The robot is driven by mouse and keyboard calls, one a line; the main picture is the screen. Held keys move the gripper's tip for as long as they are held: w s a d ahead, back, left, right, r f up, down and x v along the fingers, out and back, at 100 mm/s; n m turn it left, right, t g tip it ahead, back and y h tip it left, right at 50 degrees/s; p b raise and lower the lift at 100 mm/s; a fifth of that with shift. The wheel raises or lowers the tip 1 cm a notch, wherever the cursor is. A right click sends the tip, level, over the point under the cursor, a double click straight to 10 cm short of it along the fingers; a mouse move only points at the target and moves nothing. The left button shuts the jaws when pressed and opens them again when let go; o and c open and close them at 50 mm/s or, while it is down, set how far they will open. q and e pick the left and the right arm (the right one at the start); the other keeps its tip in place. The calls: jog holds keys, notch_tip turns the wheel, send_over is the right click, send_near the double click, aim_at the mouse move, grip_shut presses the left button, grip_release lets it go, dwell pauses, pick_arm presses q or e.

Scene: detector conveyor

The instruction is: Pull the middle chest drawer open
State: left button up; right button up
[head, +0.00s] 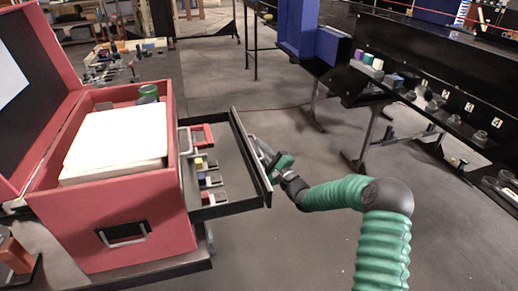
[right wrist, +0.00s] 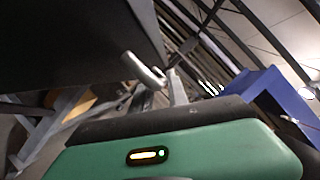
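The red chest (head: 140,225) stands on the left with its lid raised. A dark drawer (head: 232,206) is pulled well out of its right side. I cannot tell from here whether it is the middle one. A pale handle (head: 258,147) is on the drawer's outer front; it also shows in the right wrist view (right wrist: 145,71). My right gripper (head: 268,156) is at this handle, outside the drawer front. Its fingers are too small and partly hidden to tell whether they are closed on the handle. My left gripper is in neither view.
Red-handled tools (head: 204,135) and other small items lie in the drawer. A white block (head: 115,140) sits in the chest top. A black conveyor bench (head: 440,75) with small items runs along the right. Open grey floor (head: 300,235) lies right of the chest.

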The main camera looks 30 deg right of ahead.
jog(key=v, duration=1.7)
